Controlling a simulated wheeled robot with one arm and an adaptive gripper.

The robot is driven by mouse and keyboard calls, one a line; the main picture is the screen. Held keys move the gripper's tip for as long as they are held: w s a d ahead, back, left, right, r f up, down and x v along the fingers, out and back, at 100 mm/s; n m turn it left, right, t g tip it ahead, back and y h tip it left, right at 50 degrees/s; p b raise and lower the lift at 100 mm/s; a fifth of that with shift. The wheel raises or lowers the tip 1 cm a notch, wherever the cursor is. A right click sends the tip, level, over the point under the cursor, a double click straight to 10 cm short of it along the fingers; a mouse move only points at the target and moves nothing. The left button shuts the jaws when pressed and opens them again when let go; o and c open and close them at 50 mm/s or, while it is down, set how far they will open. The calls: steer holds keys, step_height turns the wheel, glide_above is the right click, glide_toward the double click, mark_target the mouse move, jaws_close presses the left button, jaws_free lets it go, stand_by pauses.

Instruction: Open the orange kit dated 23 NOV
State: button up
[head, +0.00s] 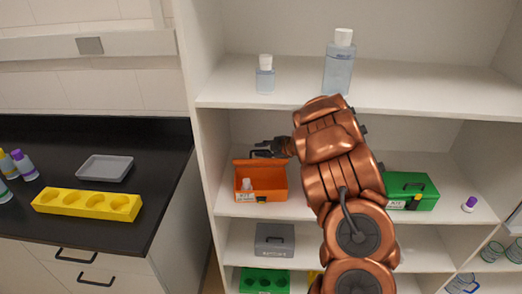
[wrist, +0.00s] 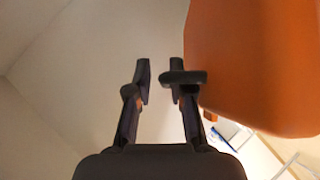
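The orange kit (head: 268,196) stands on the middle shelf. Its lid looks raised at the back, and a small white-capped bottle (head: 247,184) shows inside. The label on its front is too small for me to read the date. My gripper (head: 264,150) is just above the kit's back edge, at the raised lid.
A green kit (head: 422,188) and a purple-capped bottle (head: 469,204) stand right of my arm. A grey kit (head: 274,240) is on the shelf below. Bottles (head: 339,66) stand on the shelf above. A yellow rack (head: 88,204) and grey tray (head: 105,168) are on the left counter.

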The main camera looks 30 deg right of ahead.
steer(key=v, duration=1.1)
steer(key=shift+s, duration=0.2)
steer(key=shift+d, duration=0.15)
